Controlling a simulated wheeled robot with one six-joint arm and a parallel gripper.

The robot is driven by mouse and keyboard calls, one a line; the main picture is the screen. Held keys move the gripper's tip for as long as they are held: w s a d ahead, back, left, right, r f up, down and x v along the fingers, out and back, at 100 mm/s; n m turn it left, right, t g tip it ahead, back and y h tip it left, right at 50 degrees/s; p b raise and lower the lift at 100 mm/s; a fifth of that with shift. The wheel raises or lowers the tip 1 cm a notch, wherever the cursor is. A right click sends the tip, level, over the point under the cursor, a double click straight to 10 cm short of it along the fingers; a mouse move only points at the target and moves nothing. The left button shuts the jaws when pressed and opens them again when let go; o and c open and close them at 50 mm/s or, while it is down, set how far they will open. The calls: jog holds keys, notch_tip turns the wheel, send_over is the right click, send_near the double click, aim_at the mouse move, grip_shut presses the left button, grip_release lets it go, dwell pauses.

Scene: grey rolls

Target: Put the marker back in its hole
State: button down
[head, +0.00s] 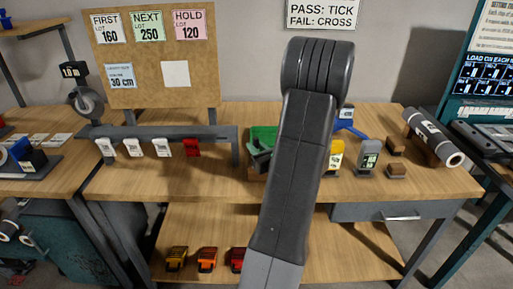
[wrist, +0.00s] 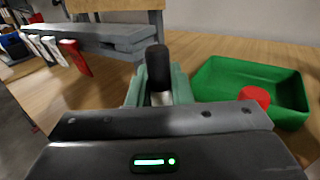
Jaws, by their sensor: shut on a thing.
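My gripper (wrist: 158,85) shows in the wrist view with its pale green fingers shut on a black, upright, rounded cylinder, which looks like the marker (wrist: 158,62). In the head view my own arm covers most of the middle of the bench, and I cannot make out the marker there. I cannot pick out the marker's hole in either view. The green tray (wrist: 230,82), with a red round thing (wrist: 255,96) in it, is just right of my gripper; the tray also shows in the head view (head: 262,133).
A grey rail (head: 160,132) with white tags and a red tag (head: 192,148) stands left of the tray; it also shows in the wrist view (wrist: 95,38). Right of my arm are a yellow thing (head: 336,150), a grey device (head: 368,158), wooden blocks and a roll (head: 432,136).

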jog(key=shift+f+b, duration=0.9)
jog(key=shift+f, duration=0.1)
jog(key=c, duration=1.2)
grip_release()
jog(key=shift+c, duration=0.2)
jog(key=b+v, duration=0.1)
jog(key=v, duration=1.2)
jog(key=shift+s+d, duration=0.25)
jog(key=shift+s, duration=0.1)
jog(key=shift+w+a, duration=0.1)
jog(key=p+x, duration=0.1)
jog(key=x, duration=1.2)
jog(key=shift+w+a, duration=0.15)
jog(key=shift+w, duration=0.05)
jog(key=shift+w+r, duration=0.1)
jog(key=shift+r, duration=0.05)
